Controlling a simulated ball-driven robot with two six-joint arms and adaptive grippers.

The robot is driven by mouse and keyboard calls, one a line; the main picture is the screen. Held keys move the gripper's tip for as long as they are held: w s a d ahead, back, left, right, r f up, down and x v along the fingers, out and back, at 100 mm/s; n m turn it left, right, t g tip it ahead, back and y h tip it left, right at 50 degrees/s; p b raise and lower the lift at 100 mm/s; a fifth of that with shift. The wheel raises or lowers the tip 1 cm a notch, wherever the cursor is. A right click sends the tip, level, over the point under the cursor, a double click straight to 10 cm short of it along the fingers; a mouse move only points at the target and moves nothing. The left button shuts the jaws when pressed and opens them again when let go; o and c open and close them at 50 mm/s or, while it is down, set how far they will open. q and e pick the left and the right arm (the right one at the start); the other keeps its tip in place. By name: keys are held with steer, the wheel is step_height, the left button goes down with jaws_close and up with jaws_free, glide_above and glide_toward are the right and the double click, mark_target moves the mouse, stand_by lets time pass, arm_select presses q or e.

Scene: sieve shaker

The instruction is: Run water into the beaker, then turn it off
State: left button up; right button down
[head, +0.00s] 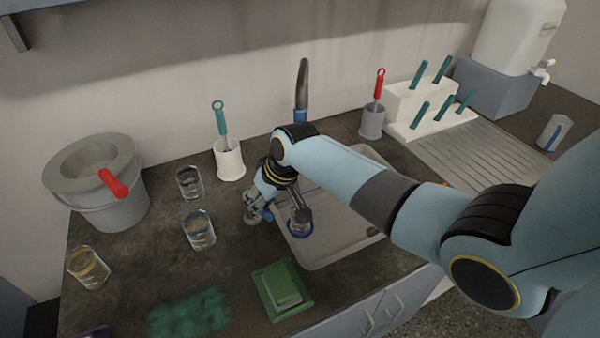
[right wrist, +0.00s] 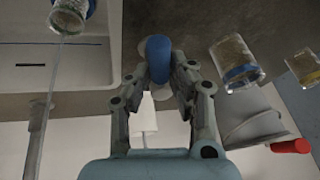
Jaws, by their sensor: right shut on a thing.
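My right gripper (head: 272,212) reaches down at the left edge of the sink (head: 340,250). In the right wrist view the gripper (right wrist: 160,72) is shut on a rounded blue knob (right wrist: 158,58). A clear beaker (head: 300,223) with a blue band stands in the sink, just right of the gripper; it also shows in the right wrist view (right wrist: 70,16). A thin pale line, apparently a water stream (right wrist: 49,95), runs to it there. The dark tap (head: 302,82) rises behind my arm, which hides its lower part. My left gripper is out of view.
Other beakers (head: 198,231) stand left of the sink, near a grey bucket (head: 112,205) with a red handle. A white holder (head: 229,162) and a grey holder (head: 371,123) stand behind. A green block (head: 283,290) lies in front. A drainboard (head: 470,150) is at right.

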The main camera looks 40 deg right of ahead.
stand_by(0.4)
steer(key=shift+a+r+m+p, duration=0.25)
steer(key=shift+a+m+p, duration=0.1)
steer(key=shift+m+p, duration=0.45)
steer(key=shift+a+m+h+p, duration=0.3)
steer(key=shift+m+h+p, duration=0.2)
steer(key=shift+p, duration=0.1)
steer(key=shift+w+a+f+m, duration=0.1)
steer(key=shift+a+f+m, duration=0.05)
steer(key=shift+m, duration=0.35)
